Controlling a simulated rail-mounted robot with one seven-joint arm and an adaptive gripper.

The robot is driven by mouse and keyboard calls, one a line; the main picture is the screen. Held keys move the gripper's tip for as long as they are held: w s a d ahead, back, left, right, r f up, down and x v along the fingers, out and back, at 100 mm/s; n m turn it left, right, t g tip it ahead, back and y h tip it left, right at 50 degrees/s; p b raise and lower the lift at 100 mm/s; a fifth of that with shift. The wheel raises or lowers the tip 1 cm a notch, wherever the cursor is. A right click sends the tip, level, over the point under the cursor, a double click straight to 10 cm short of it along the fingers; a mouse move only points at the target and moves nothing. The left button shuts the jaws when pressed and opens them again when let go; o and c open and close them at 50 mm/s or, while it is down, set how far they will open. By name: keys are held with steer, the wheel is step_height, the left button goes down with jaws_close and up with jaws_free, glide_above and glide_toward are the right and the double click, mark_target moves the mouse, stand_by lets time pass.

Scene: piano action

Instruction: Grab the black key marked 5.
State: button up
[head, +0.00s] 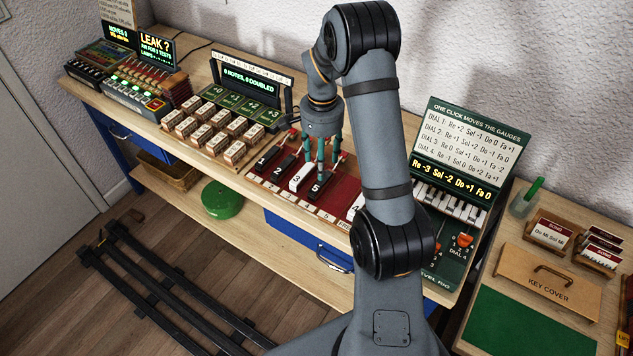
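The black key marked 5 (317,189) lies in the red key bed (335,196) on the long bench, between the white key marked 3 (299,178) and the white key marked 4 (355,208). My gripper (321,166) points down over the far part of the black 5 key. Its teal-tipped fingers are spread, with gaps between them. The fingers hide the far end of that key. I cannot tell whether any fingertip touches it.
The keys marked 1 (264,159) and 2 (287,163) lie left of key 3. Stamped wooden blocks (205,127) and a small display (250,82) stand to the left. A dial panel (452,235) stands to the right. A key cover (548,283) is on the right-hand table.

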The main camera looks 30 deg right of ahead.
mark_target(326, 180)
steer(key=f, duration=0.2)
steer(key=shift+s+d+f, duration=0.15)
steer(key=shift+d+f, duration=0.25)
steer(key=shift+a+f+p, duration=0.1)
steer(key=shift+f+p, duration=0.2)
steer(key=shift+f, duration=0.25)
steer(key=f+p, duration=0.1)
steer(key=f, duration=0.1)
steer(key=d+f+p, duration=0.1)
steer(key=f, duration=0.1)
steer(key=shift+a+f, duration=0.15)
steer(key=shift+f, duration=0.4)
steer(key=shift+c, duration=1.1)
jaws_close()
